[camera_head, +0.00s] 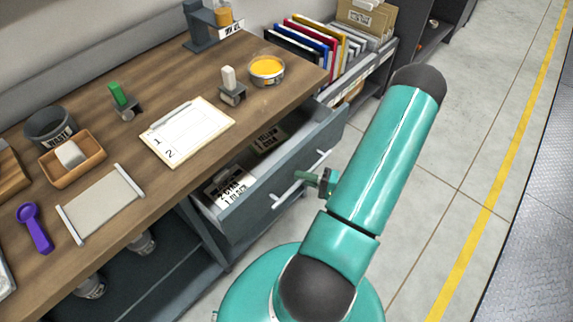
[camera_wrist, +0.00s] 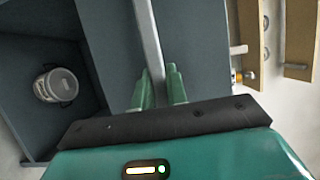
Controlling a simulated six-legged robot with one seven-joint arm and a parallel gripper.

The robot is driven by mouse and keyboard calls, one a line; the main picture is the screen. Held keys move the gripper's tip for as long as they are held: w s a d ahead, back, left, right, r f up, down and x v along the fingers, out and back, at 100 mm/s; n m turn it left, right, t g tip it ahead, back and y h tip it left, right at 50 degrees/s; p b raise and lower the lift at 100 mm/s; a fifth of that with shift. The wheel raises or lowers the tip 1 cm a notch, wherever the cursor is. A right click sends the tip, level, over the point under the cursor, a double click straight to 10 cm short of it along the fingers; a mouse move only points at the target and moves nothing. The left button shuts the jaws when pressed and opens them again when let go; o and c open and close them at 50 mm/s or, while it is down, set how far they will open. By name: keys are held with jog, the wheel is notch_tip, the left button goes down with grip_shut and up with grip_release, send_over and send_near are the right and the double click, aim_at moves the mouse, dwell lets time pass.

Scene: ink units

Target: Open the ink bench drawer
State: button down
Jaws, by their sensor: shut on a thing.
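The ink bench drawer (camera_head: 258,203) is pulled out from under the wooden bench top (camera_head: 215,135). Labelled packs, one reading yellow (camera_head: 268,138) and one pale (camera_head: 230,188), lie inside it. Its pale bar handle (camera_head: 283,198) runs across the drawer front. My arm hides some floor to the right of the drawer.
On the bench are a waste cup (camera_head: 51,126), a numbered sheet (camera_head: 188,132), a purple scoop (camera_head: 35,230) and a yellow-filled bowl (camera_head: 267,69). A rack of folders (camera_head: 312,45) stands behind. Floor (camera_head: 440,150) is clear at right. The wrist view shows a white bucket (camera_wrist: 57,85).

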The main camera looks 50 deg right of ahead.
jog(key=s, duration=1)
jog(key=shift+s+d, duration=0.2)
jog(key=shift+s, duration=0.2)
jog(key=c, duration=1.4)
grip_release()
jog(key=v, duration=1.3)
jog(key=shift+s, duration=0.35)
jog(key=shift+d, duration=0.2)
